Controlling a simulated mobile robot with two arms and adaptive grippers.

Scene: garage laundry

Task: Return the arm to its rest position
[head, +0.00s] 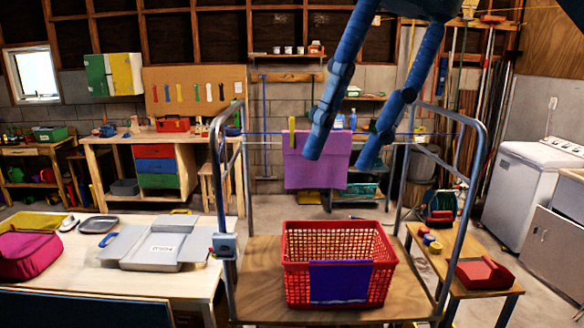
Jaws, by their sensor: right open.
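My right gripper (341,158) comes down from the top of the head view, with two long blue fingers spread wide apart. It is open, and nothing shows between its fingers except the background. Its fingertips overlap the purple towel (306,172) in the picture; the towel hangs on a line behind, with a yellow clothespin (292,133) near its left edge. The fingers look much nearer to me than the towel. Below them is a red basket (300,245) with a dark blue cloth or panel (340,281) on its front. My left gripper is not in view.
The basket stands on a wooden deck (262,265) between two upright metal rails (222,180). A table (150,278) with a grey case (165,248) and pink bag (30,254) is at left. A bench (452,282) and white washer (535,190) are at right.

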